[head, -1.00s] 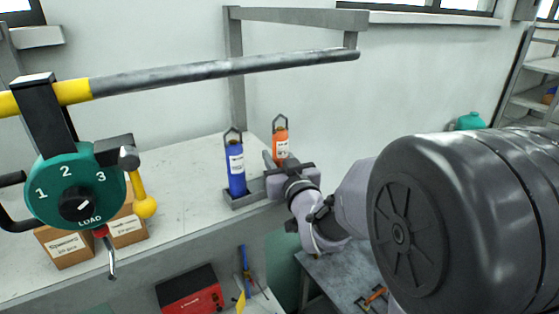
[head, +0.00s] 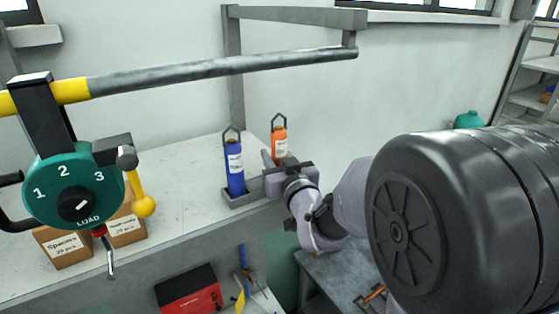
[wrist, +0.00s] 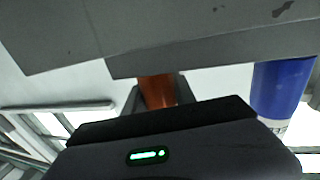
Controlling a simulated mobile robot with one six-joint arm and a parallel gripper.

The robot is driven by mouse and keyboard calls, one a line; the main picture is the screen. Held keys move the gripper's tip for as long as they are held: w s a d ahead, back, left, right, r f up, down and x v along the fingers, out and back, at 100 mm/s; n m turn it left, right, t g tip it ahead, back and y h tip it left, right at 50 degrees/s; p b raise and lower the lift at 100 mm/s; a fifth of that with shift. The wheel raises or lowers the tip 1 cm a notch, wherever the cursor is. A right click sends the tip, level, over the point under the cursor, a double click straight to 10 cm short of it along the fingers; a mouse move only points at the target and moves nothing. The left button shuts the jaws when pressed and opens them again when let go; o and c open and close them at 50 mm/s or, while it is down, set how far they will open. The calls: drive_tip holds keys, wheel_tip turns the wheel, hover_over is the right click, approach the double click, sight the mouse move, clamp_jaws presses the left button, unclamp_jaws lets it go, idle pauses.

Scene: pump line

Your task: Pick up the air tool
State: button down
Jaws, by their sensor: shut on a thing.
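An orange cylindrical tool (head: 279,142) with a white label and a dark hanging loop on top stands upright on the workbench, at the grey holder. A similar blue tool (head: 235,170) stands to its left in the holder. My gripper (head: 272,160) is at the lower part of the orange tool and shut on it. In the wrist view the orange tool (wrist: 157,90) shows between the dark fingers, and the blue tool (wrist: 281,88) stands apart at the right. The tool's lower end is hidden behind my gripper in the head view.
The grey holder (head: 240,199) sits near the bench's front edge. A teal dial unit (head: 75,190) hangs from a bar (head: 220,68) at the left, above small cardboard boxes (head: 64,248). The bench (head: 185,175) is clear between boxes and holder. A red box (head: 190,290) is below.

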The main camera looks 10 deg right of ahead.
sight(277, 145)
drive_tip(key=shift+f, duration=0.15)
idle(0.4)
wheel_tip(277, 145, up, 3)
drive_tip(key=shift+r+b, duration=0.15)
drive_tip(key=shift+b, duration=0.45)
drive_tip(key=shift+s+d+r, duration=0.1)
drive_tip(key=shift+s+r, duration=0.1)
drive_tip(key=shift+s, duration=0.1)
drive_tip(key=s+d+r+b, duration=0.1)
drive_tip(key=s+d+b, duration=0.2)
drive_tip(key=s, duration=1.1)
drive_tip(key=shift+s+d+r, duration=0.3)
drive_tip(key=shift+s+d, duration=0.1)
drive_tip(key=shift+d, duration=0.05)
